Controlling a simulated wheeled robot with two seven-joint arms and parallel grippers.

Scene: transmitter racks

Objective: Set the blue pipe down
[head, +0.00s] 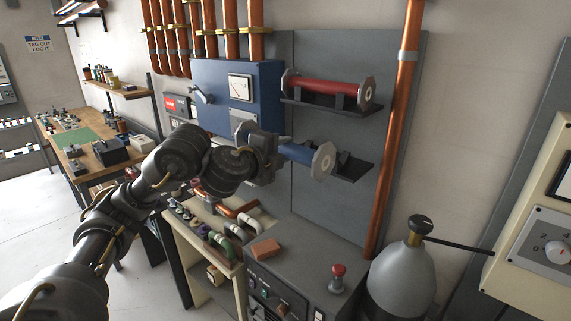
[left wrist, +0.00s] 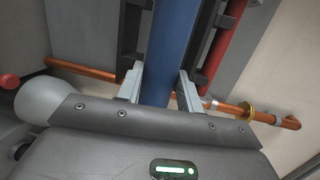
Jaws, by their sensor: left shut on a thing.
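The blue pipe (head: 302,154) has pale grey end flanges and lies roughly level beside the lower dark shelf bracket (head: 357,171) on the grey wall panel. My left gripper (head: 268,155) is shut on the pipe, left of its near flange. In the left wrist view the blue pipe (left wrist: 171,45) runs between the two fingers of my left gripper (left wrist: 160,88). The gripper hides part of the pipe and of the bracket, and I cannot tell whether the pipe touches the bracket. My right gripper is not in view.
A red pipe (head: 328,86) rests on the upper bracket (head: 335,106). A blue meter box (head: 262,75) stands left of the brackets and a vertical copper pipe (head: 399,130) to their right. Below are a grey cabinet (head: 300,258) with a red button and a grey tank (head: 402,285).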

